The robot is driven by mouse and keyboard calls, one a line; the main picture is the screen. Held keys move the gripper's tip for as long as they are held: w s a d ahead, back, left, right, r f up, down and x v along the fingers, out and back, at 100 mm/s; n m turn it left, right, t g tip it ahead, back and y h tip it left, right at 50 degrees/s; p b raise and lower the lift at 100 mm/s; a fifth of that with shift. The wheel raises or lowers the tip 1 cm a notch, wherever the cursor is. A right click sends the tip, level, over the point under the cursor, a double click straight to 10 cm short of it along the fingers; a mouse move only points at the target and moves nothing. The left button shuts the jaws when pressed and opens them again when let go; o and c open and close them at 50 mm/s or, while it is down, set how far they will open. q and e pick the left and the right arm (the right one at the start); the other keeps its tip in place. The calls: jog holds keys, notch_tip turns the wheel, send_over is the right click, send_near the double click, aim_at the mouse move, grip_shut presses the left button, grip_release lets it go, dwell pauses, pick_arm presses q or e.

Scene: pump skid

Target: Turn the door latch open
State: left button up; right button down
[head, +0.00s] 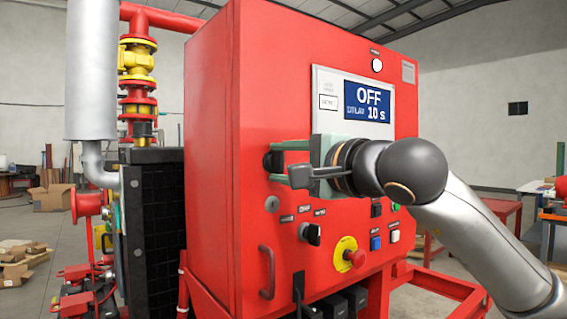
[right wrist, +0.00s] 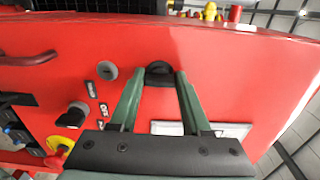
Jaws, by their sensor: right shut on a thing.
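The door latch (head: 269,161) is a small black knob on the left part of the red cabinet's front. It also shows in the right wrist view (right wrist: 158,69), between the green finger ends. My right gripper (head: 280,160) reaches in from the right, and its jaws are shut on the latch. The gripper hides part of the latch in the head view, so its exact angle is hard to tell. The red cabinet door (head: 225,215) looks closed. My left gripper is not in view.
Below the latch are a round grey lock (head: 271,204), a black rotary switch (head: 311,233), a red emergency stop (head: 354,258) on yellow and a red handle (head: 266,272). A display panel (head: 369,101) reading OFF is above my gripper. Pipes and a black radiator (head: 155,220) stand left.

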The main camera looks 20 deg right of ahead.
jog(key=shift+n, duration=0.3)
jog(key=shift+c, duration=1.8)
grip_release()
jog(key=shift+s+d, duration=0.15)
jog(key=shift+s, duration=0.2)
jog(key=b+v, duration=0.2)
jog(key=v, duration=0.9)
jog(key=shift+s, duration=0.4)
